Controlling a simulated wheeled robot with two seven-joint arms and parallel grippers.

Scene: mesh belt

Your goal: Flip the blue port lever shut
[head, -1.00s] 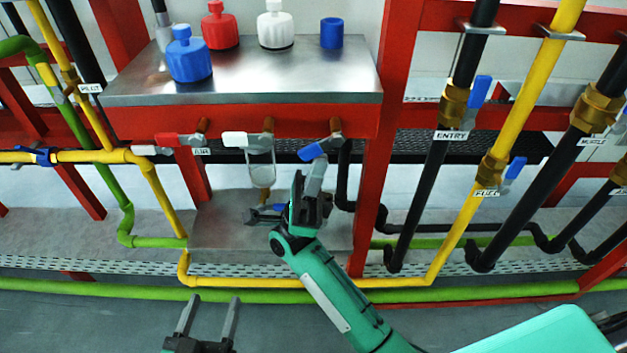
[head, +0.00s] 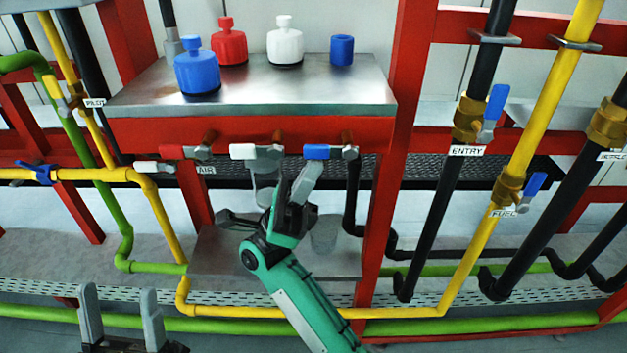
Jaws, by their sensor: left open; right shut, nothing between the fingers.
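The blue port lever (head: 317,152) sits under the front edge of the metal shelf, at the right of a row of three. Its handle lies level, pointing left from its valve. The white lever (head: 243,151) and red lever (head: 172,152) beside it also lie level. My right gripper (head: 306,178) is shut and empty, just below and left of the blue lever. Whether its tips touch the handle I cannot tell. It hides part of the glass piece under the white lever. My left gripper (head: 120,300) is open and empty at the lower left, away from the levers.
Blue, red and white bottles and a blue cap stand on the shelf (head: 300,85). Other blue levers sit on the ENTRY pipe (head: 494,103) and FUEL pipe (head: 535,186). A red post (head: 388,200) stands right of my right gripper.

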